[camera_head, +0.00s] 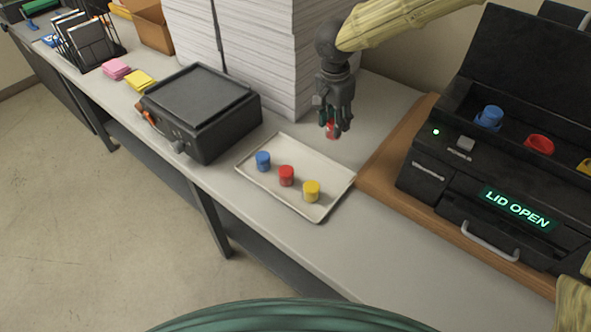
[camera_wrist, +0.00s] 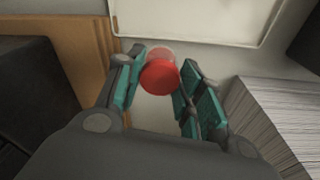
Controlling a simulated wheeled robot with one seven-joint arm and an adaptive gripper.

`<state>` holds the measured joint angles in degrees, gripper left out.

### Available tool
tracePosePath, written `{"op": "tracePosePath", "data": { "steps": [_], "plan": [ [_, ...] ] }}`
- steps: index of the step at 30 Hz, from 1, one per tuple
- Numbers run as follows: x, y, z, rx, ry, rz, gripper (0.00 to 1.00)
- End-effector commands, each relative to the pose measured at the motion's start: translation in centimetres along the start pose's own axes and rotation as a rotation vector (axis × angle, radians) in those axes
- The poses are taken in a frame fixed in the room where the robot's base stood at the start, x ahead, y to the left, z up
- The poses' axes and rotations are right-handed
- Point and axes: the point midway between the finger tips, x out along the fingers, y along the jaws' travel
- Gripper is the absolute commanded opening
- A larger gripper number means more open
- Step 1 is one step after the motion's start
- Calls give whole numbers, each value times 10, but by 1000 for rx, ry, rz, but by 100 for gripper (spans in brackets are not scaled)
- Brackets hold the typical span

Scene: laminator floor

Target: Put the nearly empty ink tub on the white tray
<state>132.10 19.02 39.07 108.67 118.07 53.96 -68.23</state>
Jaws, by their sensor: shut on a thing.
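My gripper (camera_head: 337,126) is shut on a red ink tub (camera_head: 331,130) and holds it above the table, behind the white tray. In the wrist view the red tub (camera_wrist: 160,74) sits between my two fingers, with a clear upper part and red below. The white tray (camera_head: 260,188) lies on the table and holds a blue tub (camera_head: 263,161), a red tub (camera_head: 287,176) and a yellow tub (camera_head: 311,191) in a row. The tray's edge also shows at the top of the wrist view (camera_wrist: 190,38).
A black machine (camera_head: 470,190) with a raised lid and "LID OPEN" display stands at right on a wooden board (camera_head: 385,185); blue, red and yellow tubs sit in it. Tall paper stacks (camera_head: 255,60) stand behind the tray. A black device (camera_head: 203,110) is left of it.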

Motion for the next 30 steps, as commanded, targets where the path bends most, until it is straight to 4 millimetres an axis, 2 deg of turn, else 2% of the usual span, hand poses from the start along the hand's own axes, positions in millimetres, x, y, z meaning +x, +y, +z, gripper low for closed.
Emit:
{"op": "tracePosePath", "data": {
  "steps": [3,10,14,24,30],
  "plan": [
    [-4,-19,22,126,4,14,13],
    [-5,-39,51,291,7,30,13],
    [-2,-42,57,325,7,34,13],
    [46,-43,63,327,8,34,13],
    [58,-43,64,328,7,33,13]
  ]
}}
